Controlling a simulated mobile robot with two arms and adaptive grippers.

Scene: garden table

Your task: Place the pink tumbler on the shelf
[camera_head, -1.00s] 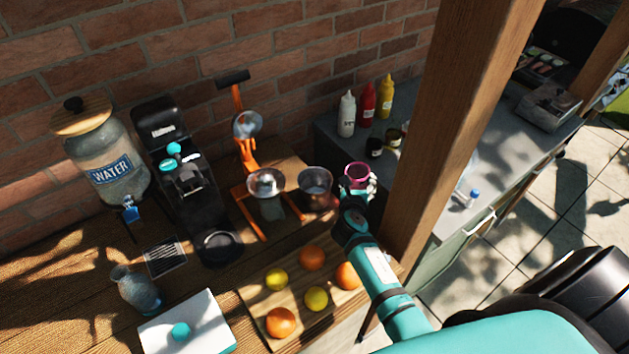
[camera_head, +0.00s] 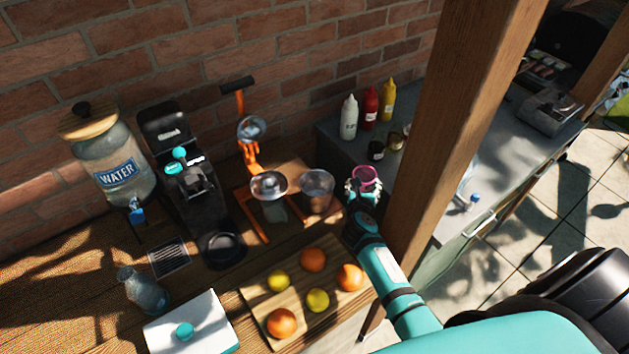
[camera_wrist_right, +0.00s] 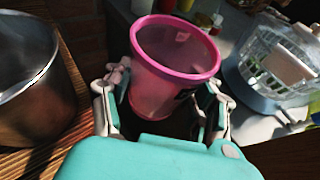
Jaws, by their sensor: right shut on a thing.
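The pink tumbler (camera_head: 366,177) is upright in my right gripper (camera_head: 362,188), beside the metal pot at the right end of the wooden table. In the right wrist view the tumbler (camera_wrist_right: 172,65) sits between the two fingers of my right gripper (camera_wrist_right: 165,105), which is shut on it. It looks empty, with its open rim facing up. I cannot tell if its base touches anything. No surface is clearly recognisable as the shelf. My left gripper is in neither view.
A metal pot (camera_head: 317,190) stands just left of the tumbler, by an orange juice press (camera_head: 252,165). A wooden post (camera_head: 450,130) rises close on the right. Sauce bottles (camera_head: 369,106) stand on the grey counter behind. A fruit board (camera_head: 262,300) lies in front.

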